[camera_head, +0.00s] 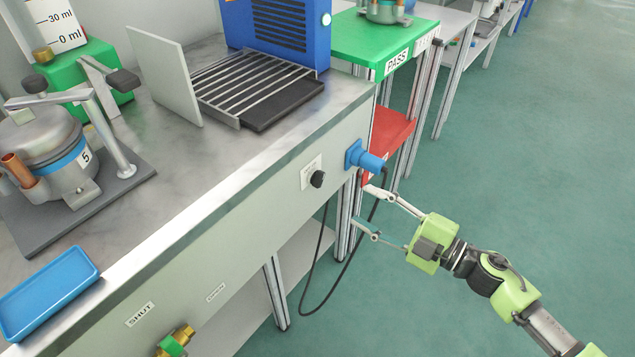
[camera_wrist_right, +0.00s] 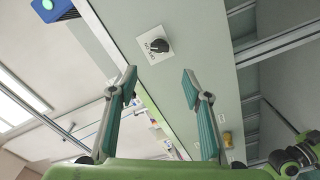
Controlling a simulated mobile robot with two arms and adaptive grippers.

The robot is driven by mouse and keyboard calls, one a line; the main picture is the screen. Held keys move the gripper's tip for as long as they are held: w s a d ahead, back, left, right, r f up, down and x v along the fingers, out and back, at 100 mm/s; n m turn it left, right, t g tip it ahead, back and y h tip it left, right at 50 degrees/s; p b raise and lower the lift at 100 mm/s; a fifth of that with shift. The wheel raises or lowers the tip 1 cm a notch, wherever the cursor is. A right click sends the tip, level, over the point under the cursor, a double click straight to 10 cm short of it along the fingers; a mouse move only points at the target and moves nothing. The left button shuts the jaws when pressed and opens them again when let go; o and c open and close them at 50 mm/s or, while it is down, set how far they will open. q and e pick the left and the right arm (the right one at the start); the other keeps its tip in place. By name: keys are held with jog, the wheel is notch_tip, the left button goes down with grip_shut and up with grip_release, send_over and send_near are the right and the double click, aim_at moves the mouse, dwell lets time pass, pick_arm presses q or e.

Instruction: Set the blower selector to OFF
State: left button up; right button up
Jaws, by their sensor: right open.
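The blower selector is a black knob (camera_head: 317,179) on a small white plate on the front panel of the workbench. My right gripper (camera_head: 362,205) is open and empty, in front of the panel and to the right of the knob in the head view. In the right wrist view its two fingertips (camera_wrist_right: 158,73) are spread apart, with the knob beyond them and between their lines. The gripper is apart from the knob. My left gripper is not in view.
A blue plug (camera_head: 367,158) juts from the panel right of the knob, with a black cable hanging below. A brass valve (camera_head: 176,341) sits lower left, near a SHUT label. A blue tray (camera_head: 47,294) lies on the bench. Open floor is at right.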

aim_at(321, 182)
jog(key=x, duration=1.2)
jog(key=shift+w, duration=0.1)
jog(key=c, duration=1.1)
